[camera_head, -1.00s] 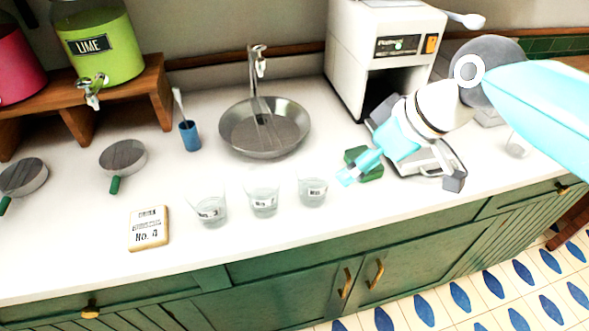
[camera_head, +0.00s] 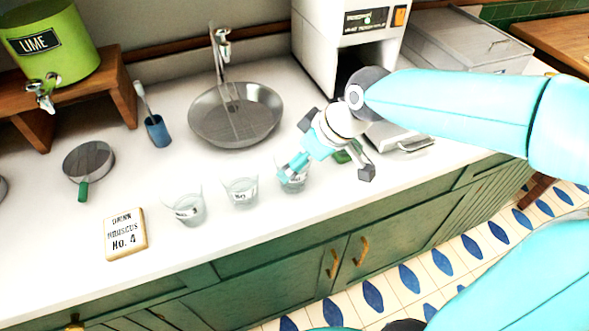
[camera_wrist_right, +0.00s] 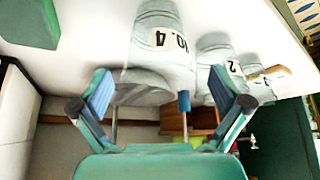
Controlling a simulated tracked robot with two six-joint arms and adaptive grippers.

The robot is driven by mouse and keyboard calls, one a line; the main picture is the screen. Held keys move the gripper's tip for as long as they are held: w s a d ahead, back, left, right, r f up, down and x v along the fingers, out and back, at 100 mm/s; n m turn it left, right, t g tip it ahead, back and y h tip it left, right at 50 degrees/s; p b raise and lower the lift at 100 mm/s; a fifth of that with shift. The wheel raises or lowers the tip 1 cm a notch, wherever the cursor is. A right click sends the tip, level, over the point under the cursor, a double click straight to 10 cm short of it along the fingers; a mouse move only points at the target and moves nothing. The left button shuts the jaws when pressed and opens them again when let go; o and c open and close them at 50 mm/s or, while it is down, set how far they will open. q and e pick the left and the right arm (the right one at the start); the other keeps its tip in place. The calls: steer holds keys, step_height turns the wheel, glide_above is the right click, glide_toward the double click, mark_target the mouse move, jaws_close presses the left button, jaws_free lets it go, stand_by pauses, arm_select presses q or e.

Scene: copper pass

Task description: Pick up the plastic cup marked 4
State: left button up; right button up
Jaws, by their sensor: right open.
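Three clear plastic cups stand in a row on the white counter. The rightmost cup (camera_head: 294,180) is partly covered by my right gripper (camera_head: 297,164); its label is hard to read there. In the right wrist view this nearest cup (camera_wrist_right: 156,60) shows an upside-down label ending in 4. My right gripper also shows there (camera_wrist_right: 160,85), open and empty, its fingers spread on either side of the cup marked 4. The middle cup (camera_head: 240,190) reads 2 in the wrist view (camera_wrist_right: 215,65). The leftmost cup (camera_head: 188,212) is marked 3. My left gripper is out of view.
A white machine (camera_head: 325,55) stands behind my right arm. A green object (camera_head: 345,154) is partly hidden behind the gripper.

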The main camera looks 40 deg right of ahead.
steer(key=x, duration=0.5)
steer(key=shift+w+p, duration=0.3)
steer(key=shift+p, duration=0.1)
steer(key=shift+r, duration=0.1)
steer(key=c, duration=0.7)
